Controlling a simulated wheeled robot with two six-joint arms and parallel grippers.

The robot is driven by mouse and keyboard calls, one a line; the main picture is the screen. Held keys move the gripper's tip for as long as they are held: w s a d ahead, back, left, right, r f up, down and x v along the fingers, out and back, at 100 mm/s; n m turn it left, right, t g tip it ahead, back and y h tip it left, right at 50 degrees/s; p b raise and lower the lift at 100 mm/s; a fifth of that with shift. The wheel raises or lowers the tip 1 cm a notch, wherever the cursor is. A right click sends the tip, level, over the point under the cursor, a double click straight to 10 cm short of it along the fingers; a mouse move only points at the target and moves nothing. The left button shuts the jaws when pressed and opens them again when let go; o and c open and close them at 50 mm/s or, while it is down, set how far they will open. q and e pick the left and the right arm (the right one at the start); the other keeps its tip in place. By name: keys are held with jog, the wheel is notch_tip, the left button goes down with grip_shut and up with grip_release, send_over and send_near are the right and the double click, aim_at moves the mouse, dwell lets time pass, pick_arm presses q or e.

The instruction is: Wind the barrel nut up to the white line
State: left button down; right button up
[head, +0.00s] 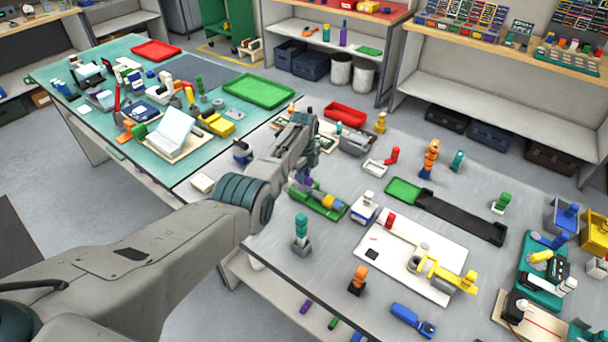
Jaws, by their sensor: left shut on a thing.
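My left gripper (303,174) reaches over the near table from the left. It points down at the far left end of a small fixture with a green base (302,206). It is shut on a small purple part that looks like the barrel nut (306,182), mostly hidden by the fingers. I cannot make out the white line at this size. My right gripper is not in view.
Close to the fixture stand a white and blue block (364,208) and a teal-topped post (301,235). A white board (440,250) with yellow parts lies to the right. A grey box (355,142) and red tray (345,115) stand behind. Bare tabletop shows in front.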

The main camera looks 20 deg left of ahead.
pick_arm(q)
jog(key=shift+w+r, duration=0.15)
jog(key=shift+r, duration=0.05)
jog(key=c, duration=1.3)
grip_release()
jog(key=shift+f, duration=0.1)
notch_tip(320, 180, up, 11)
jog(key=b, duration=0.2)
jog(key=shift+f, duration=0.15)
